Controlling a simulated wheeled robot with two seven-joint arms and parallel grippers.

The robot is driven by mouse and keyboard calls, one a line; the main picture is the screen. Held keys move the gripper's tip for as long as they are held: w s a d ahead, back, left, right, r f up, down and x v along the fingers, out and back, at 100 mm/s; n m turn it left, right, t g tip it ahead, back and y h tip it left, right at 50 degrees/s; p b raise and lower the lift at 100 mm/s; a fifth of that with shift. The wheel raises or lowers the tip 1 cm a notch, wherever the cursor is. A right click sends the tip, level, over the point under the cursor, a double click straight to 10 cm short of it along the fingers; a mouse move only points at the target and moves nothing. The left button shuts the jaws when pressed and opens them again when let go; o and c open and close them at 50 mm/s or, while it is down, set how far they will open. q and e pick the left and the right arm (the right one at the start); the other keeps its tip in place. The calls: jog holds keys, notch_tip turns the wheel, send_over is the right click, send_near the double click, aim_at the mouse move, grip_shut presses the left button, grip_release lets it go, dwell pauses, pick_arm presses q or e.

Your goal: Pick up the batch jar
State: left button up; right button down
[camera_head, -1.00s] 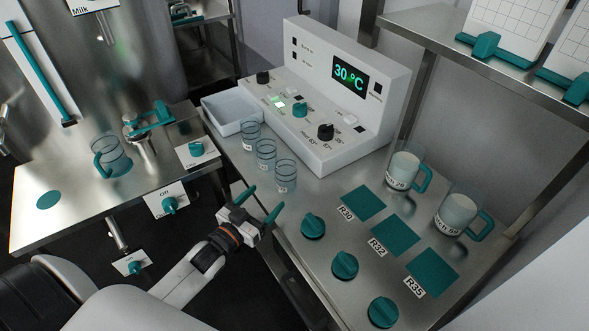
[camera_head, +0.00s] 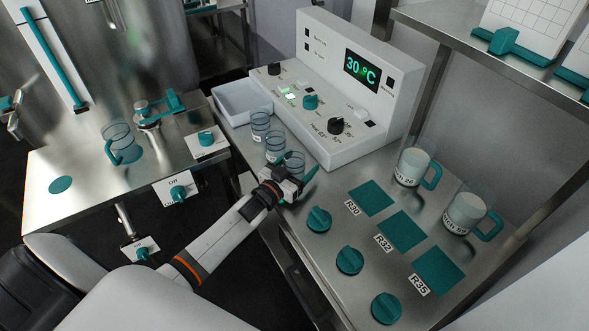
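Two clear jars with teal handles stand on the right bench, both holding a pale content. The farther batch jar (camera_head: 411,167) has a label that seems to end in 26. An empty glass jug (camera_head: 120,144) with a teal handle stands on the left table. My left gripper (camera_head: 289,174) is at the bench's left edge with its teal fingers apart, overlapping the nearest small glass (camera_head: 295,160) in the picture. I cannot tell whether it touches. It is well left of both batch jars. My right gripper is out of view.
A control box (camera_head: 350,95) reading 30 °C stands behind the glasses, beside a white tray (camera_head: 240,103). Teal squares (camera_head: 402,231) marked R30, R32 and R35 and several teal knobs (camera_head: 349,260) lie before the jars. A shelf (camera_head: 440,25) overhangs at upper right.

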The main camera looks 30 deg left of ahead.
pick_arm(q)
jog(key=c, duration=1.1)
jog(key=shift+r, duration=0.15)
